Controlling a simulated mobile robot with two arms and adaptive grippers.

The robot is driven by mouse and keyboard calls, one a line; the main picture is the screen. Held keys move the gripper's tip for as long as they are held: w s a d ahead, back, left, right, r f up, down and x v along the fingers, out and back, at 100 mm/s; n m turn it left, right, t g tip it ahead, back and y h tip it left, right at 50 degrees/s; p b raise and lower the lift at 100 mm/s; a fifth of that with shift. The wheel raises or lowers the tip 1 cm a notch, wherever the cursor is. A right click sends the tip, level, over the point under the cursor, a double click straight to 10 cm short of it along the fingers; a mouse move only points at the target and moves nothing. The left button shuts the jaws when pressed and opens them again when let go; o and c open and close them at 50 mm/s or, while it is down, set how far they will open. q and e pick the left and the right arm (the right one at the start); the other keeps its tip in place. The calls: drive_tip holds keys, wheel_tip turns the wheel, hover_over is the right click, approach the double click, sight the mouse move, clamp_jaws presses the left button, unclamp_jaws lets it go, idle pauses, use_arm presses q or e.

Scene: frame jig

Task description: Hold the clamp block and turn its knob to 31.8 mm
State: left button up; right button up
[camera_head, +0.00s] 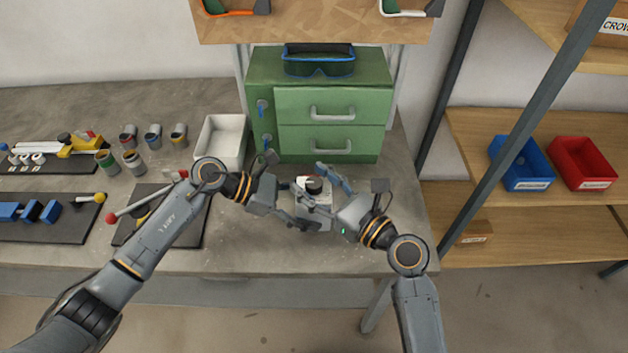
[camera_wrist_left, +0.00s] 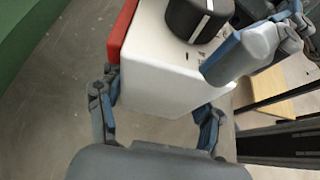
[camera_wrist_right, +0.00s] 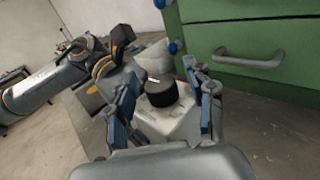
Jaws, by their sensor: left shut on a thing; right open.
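The white clamp block (camera_head: 312,218) stands on the workbench in front of the green drawer cabinet. In the left wrist view the block (camera_wrist_left: 155,75) has a red strip along one edge. Its black knob (camera_head: 314,186) is on top; a white line crosses the knob (camera_wrist_left: 197,18). My left gripper (camera_wrist_left: 156,108) is shut on the block, one finger on each side. My right gripper (camera_wrist_right: 163,103) is open, with its fingers on either side of the knob (camera_wrist_right: 161,93); I cannot tell whether they touch it. Any scale reading is too small to read.
The green cabinet (camera_head: 330,107) stands close behind the block, with goggles (camera_head: 318,62) on top. A white bin (camera_head: 220,140), several small cans and dark tool mats lie to the left. Shelves with a blue bin (camera_head: 522,164) and red bin (camera_head: 583,163) stand at right.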

drive_tip(key=shift+c, duration=0.4)
clamp_jaws()
drive_tip(key=shift+g, duration=0.3)
